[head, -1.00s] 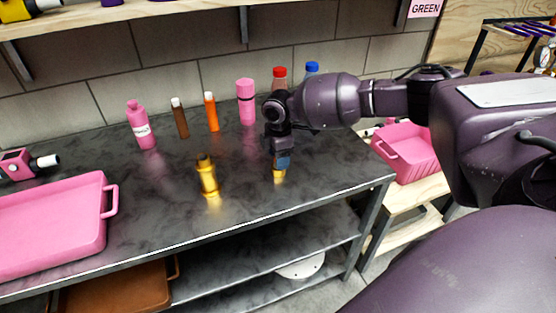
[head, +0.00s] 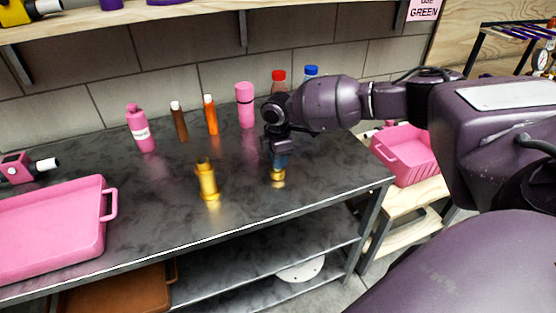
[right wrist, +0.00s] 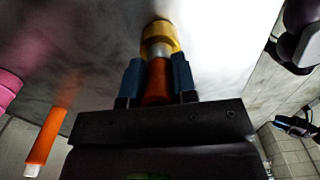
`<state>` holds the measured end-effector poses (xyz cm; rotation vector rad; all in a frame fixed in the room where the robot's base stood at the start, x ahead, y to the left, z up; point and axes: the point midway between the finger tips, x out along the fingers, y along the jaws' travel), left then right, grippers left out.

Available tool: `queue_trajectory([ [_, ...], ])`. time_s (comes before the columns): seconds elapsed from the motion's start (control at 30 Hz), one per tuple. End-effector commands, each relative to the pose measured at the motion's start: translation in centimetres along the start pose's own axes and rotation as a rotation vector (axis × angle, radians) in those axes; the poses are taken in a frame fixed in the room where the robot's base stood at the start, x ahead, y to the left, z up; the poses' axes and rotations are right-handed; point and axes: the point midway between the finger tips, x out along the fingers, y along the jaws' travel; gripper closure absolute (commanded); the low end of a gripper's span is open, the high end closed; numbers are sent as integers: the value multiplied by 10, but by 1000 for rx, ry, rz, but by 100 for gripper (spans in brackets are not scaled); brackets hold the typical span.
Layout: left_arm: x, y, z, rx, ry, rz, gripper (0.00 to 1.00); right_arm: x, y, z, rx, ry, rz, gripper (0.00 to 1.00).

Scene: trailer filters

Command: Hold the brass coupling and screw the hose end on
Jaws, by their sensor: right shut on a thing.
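The brass coupling (head: 207,182) stands on the dark worktop near its front edge, left of my right gripper and apart from it. My right gripper (head: 280,163) points down at the worktop. In the right wrist view its blue fingers (right wrist: 158,80) are shut on the hose end (right wrist: 157,82), a red-orange body with a silver collar and a brass tip (right wrist: 160,36). The brass tip also shows under the fingers in the head view (head: 277,181). I cannot tell whether it touches the worktop. My left gripper is not in view.
A pink tray (head: 104,238) lies at the left. Pink, brown and orange bottles (head: 211,115) stand along the back, with red- and blue-capped ones behind my right arm. A pink bin (head: 408,170) stands on a wooden stand at right. The worktop's front middle is otherwise clear.

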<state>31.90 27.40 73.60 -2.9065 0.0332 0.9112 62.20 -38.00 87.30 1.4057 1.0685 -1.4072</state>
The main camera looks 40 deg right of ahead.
Motion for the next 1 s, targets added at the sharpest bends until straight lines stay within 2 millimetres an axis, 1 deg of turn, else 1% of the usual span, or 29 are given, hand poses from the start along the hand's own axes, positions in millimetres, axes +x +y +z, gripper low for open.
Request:
queue_trajectory([
  [0.17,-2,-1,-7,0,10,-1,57,-27,1,0,1,2,6,99],
  [0.37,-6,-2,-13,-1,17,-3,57,-76,1,0,1,3,8,99],
  [0.6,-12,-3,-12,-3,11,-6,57,-137,1,0,0,3,6,99],
  [0.7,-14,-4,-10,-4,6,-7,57,-157,1,0,0,2,5,99],
  [0.9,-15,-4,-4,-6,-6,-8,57,-186,0,-1,-1,2,3,99],
  [1.0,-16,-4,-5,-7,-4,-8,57,-193,0,0,-1,1,2,99],
])
